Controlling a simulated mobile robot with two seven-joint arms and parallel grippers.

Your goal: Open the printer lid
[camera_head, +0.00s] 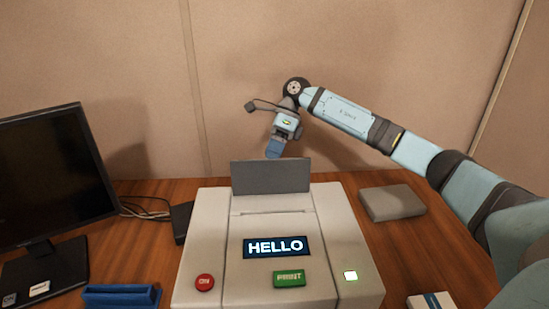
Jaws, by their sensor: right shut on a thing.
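The printer (228,275) is a pale box on the wooden desk, with a screen reading HELLO, a red ON button, a green PRINT button and a lit square at its right. A flat grey panel, which looks like its lid (270,178), stands raised at the back of the printer. My right gripper (274,152) points down just behind the top edge of this lid. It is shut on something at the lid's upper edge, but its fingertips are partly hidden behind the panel. My left gripper is not in view.
A monitor (50,175) stands at the left, with cables and a black box (181,221) behind. A blue holder (121,296) lies front left. A grey box (391,203) and a small white-and-blue box (432,301) lie at the right. A partition wall is behind the desk.

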